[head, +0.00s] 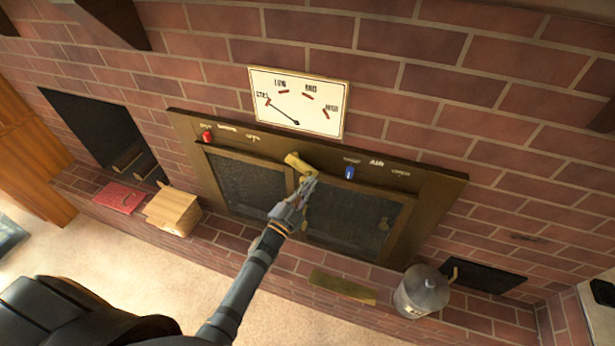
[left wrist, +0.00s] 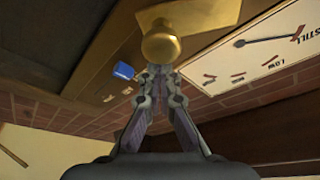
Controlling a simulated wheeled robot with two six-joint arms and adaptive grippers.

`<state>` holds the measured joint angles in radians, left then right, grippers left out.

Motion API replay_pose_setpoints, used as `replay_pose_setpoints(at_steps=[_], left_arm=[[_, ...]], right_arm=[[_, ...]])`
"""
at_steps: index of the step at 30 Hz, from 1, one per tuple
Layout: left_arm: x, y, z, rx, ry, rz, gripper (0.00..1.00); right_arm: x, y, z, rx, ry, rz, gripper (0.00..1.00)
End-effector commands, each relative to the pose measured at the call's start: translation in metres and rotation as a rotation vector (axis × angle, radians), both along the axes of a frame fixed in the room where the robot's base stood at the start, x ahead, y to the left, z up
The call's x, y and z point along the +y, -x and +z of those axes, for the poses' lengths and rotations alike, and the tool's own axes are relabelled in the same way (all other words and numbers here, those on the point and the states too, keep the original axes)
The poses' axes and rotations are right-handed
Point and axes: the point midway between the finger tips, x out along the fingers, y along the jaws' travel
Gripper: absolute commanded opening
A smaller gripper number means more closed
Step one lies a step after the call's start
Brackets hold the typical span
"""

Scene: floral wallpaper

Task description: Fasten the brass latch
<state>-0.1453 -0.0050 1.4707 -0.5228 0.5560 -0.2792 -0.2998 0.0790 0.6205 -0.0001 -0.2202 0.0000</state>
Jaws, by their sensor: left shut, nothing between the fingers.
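The brass latch (head: 298,162) sits at the top middle of the fireplace's two mesh doors (head: 348,219), and both doors look closed. In the left wrist view the latch shows as a round brass knob (left wrist: 161,45) on a brass plate (left wrist: 212,14). My left gripper (head: 308,182) is shut and empty, its fingertips at the knob's lower edge; I cannot tell whether they touch it. The gripper partly hides the seam between the doors below the latch. My right gripper is not in view.
A red knob (head: 207,137) and a blue knob (head: 350,172) sit on the frame beside the latch. A dial panel (head: 297,101) hangs above.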

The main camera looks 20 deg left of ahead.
Motion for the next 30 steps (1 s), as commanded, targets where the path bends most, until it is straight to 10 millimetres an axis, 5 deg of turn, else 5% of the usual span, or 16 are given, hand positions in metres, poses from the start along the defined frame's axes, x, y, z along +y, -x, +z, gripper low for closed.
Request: replay_pose_setpoints(at_steps=[30], left_arm=[[0.041, -0.001, -0.051, -0.031, -0.907, 0.0, 0.0]], right_arm=[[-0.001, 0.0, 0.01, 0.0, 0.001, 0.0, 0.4]])
